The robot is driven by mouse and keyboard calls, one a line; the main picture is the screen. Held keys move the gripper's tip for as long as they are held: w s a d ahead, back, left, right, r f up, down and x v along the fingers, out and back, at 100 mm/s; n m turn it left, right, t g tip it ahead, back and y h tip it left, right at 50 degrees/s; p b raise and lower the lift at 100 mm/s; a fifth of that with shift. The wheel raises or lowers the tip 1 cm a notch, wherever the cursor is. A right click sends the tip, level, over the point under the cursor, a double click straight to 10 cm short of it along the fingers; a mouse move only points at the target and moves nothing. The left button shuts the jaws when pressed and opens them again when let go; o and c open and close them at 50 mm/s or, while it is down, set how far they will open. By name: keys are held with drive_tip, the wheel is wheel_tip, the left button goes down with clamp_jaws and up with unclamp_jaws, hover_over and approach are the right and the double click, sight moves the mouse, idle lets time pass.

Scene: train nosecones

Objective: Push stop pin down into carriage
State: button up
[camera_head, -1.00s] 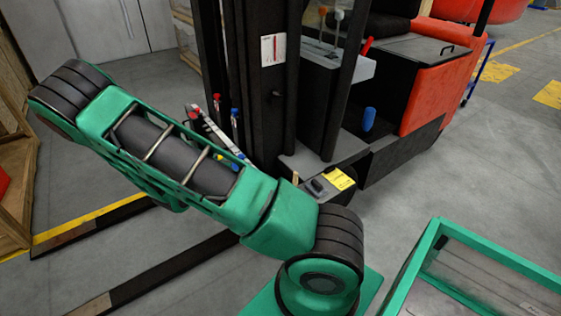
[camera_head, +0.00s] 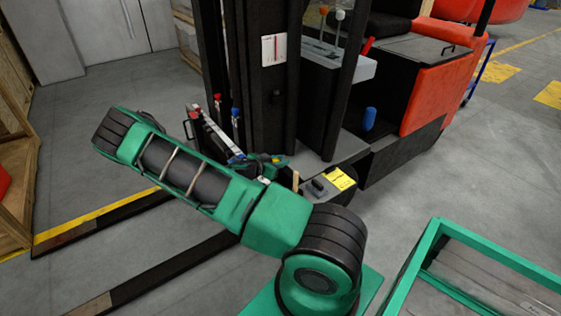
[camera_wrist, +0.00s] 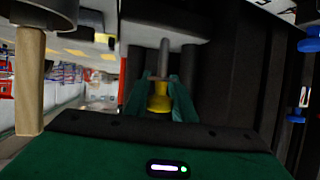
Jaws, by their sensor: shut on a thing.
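The yellow stop pin (camera_wrist: 158,103) stands between the two green fingers of my gripper (camera_wrist: 158,95) in the wrist view. My gripper is shut on it. A grey rod (camera_wrist: 163,62) lies in line with the yellow part and runs toward a pale grey block. I cannot tell how deep the pin sits. In the head view my gripper (camera_head: 270,162) is small and partly hidden by my arm, beside the forklift mast, with a bit of yellow showing at it. The carriage (camera_head: 222,135) is largely hidden; a pale slanted bar shows there.
Red and blue knobs (camera_head: 235,113) stand by the carriage. The black mast (camera_head: 272,100) rises close behind my gripper. A wooden handle (camera_wrist: 29,80) is at the left of the wrist view. A green-framed bin (camera_head: 480,245) stands at the lower right.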

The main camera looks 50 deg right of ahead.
drive_tip(key=shift+w+f, duration=0.1)
drive_tip(key=shift+f, duration=2.75)
drive_tip(key=shift+f, duration=2.75)
drive_tip(key=o, duration=1.1)
drive_tip(key=shift+a, duration=0.1)
drive_tip(key=v, duration=1)
drive_tip(key=shift+a+r, duration=0.15)
drive_tip(key=shift+a, duration=0.15)
